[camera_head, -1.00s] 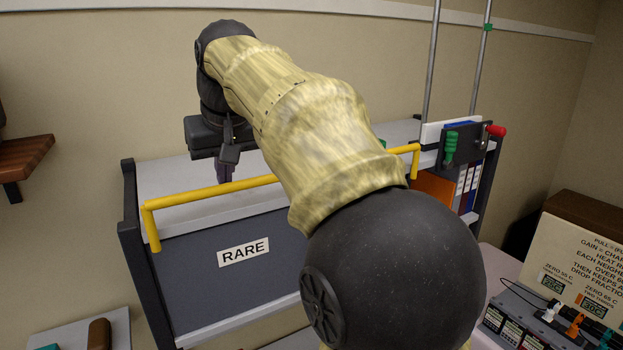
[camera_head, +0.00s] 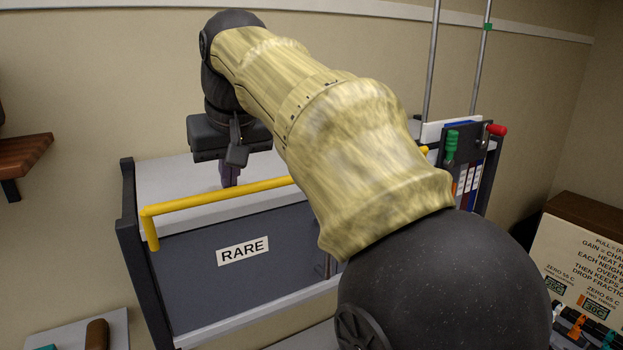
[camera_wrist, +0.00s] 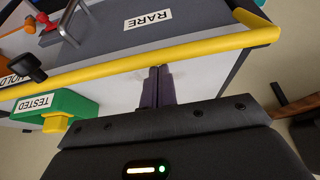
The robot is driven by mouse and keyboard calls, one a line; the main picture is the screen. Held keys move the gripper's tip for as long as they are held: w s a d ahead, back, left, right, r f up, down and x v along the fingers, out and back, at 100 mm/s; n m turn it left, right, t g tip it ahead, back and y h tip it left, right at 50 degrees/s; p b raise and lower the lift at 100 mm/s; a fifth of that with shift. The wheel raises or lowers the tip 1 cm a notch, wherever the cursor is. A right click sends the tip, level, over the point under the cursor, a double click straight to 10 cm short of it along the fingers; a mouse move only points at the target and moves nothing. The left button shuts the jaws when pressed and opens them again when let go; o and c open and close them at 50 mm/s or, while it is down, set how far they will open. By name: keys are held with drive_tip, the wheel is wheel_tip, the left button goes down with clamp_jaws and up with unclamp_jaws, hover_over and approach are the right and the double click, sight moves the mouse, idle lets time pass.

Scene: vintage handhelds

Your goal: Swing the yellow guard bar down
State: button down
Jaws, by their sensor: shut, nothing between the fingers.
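The yellow guard bar (camera_head: 215,194) runs along the front top edge of the grey shelf unit, above the dark panel with the RARE label (camera_head: 243,250). Its left end arm drops to the unit's side. My forearm hides much of its right part. My gripper (camera_head: 229,182) is shut and empty, pointing down just behind the bar. In the wrist view the purple fingertips (camera_wrist: 158,70) reach the bar (camera_wrist: 125,65) near its middle. They look close against it, but I cannot tell whether they touch.
A green bin labelled TESTED (camera_wrist: 62,105) stands on the unit's top in the wrist view. A red-knobbed lever (camera_head: 495,130) and a green handle (camera_head: 451,146) are at the unit's right end. A wooden shelf (camera_head: 22,153) is on the left wall.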

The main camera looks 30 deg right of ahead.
sight(238, 191)
drive_tip(key=shift+s, duration=0.4)
drive_tip(key=shift+f, duration=0.1)
drive_tip(key=shift+s+f+b, duration=0.15)
drive_tip(key=shift+s+b, duration=0.3)
drive_tip(key=shift+s, duration=0.35)
drive_tip(key=shift+s+f+b, duration=0.35)
drive_tip(key=shift+s+b, duration=0.2)
drive_tip(key=shift+s, duration=0.2)
drive_tip(key=shift+f, duration=0.15)
drive_tip(key=shift+s+f+b, duration=0.35)
drive_tip(key=shift+s+b, duration=0.25)
drive_tip(key=shift+s, duration=0.05)
drive_tip(key=shift+f, duration=0.1)
